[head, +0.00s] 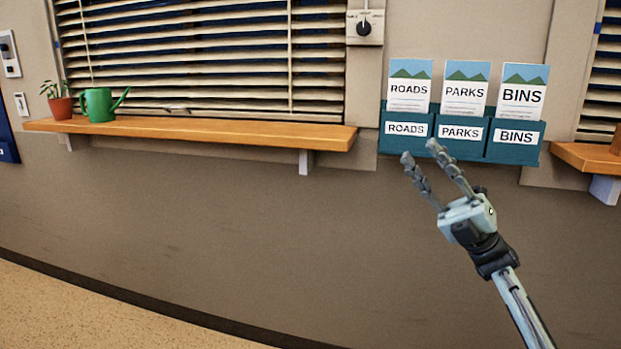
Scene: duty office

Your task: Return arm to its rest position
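My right gripper (418,151) is raised in front of the wall, with its two fingers spread apart and nothing between them. Its fingertips overlap the lower edge of the leaflet rack (462,151) in the picture; I cannot tell whether they touch it. The teal rack has three pockets labelled ROADS, PARKS and BINS. A ROADS leaflet (409,88), a PARKS leaflet (464,90) and a BINS leaflet (523,92) stand upright in the matching pockets. My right arm comes in from the lower right. My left gripper is not in view.
A wooden shelf (230,132) under the blinds (200,60) holds a green watering can (100,105) and a potted plant (60,104). Another wooden shelf (585,157) juts out at the right. The wall below is bare, and the floor (90,315) at lower left is clear.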

